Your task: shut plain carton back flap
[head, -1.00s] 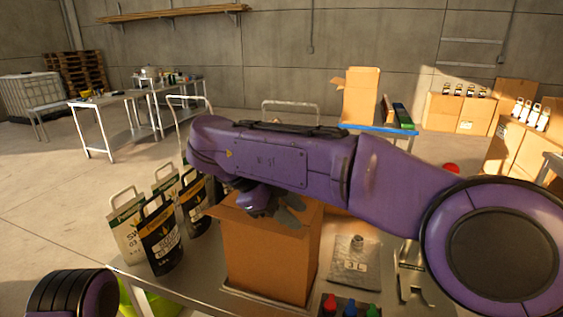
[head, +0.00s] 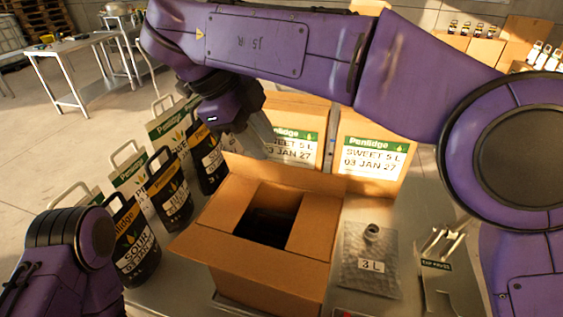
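The plain carton (head: 268,283) stands on the metal table in the middle of the head view, with its top partly open and a dark inside showing. Its back flap (head: 287,173) stands raised along the far edge. Side panels lie inward at the left and right of the opening, and a flap sticks out at the front left. My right gripper (head: 266,142) hangs just behind and above the back flap, pointing down. Its fingers are partly hidden, so I cannot tell their gap or whether they touch the flap. My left arm shows at the lower left; its gripper is out of view.
Two printed cartons (head: 370,158) stand close behind the plain carton. Several labelled pouches (head: 168,190) stand to the left. A clear 3 L bag with a spout (head: 370,262) lies at the right, beside a metal holder (head: 447,280).

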